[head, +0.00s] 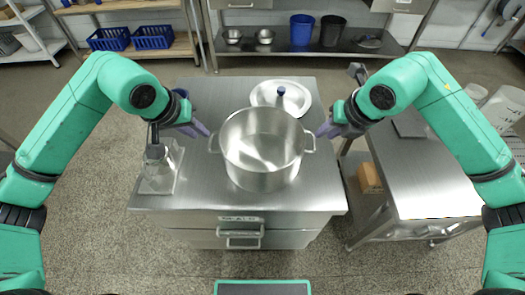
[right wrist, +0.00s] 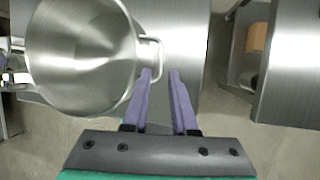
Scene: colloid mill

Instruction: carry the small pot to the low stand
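The pot (head: 262,160), an open steel one with a loop handle on each side, stands upright and looks empty on the steel cabinet top (head: 180,196). It also shows in the right wrist view (right wrist: 80,60). My left gripper (head: 207,130) is close to the left handle (head: 213,143); its finger gap is not clear. My right gripper (head: 320,131) is at the right handle. In the right wrist view its fingers (right wrist: 161,72) are apart, with the handle (right wrist: 158,48) just beyond the tips. I cannot tell for sure which piece is the low stand; a steel table (head: 425,180) stands at right.
A round steel lid (head: 296,98) with a blue knob lies behind the pot. A device with a glass-like base (head: 160,172) stands at the cabinet's left edge. A brown box (head: 369,178) sits under the right table. Blue crates (head: 152,37) are on the back shelf.

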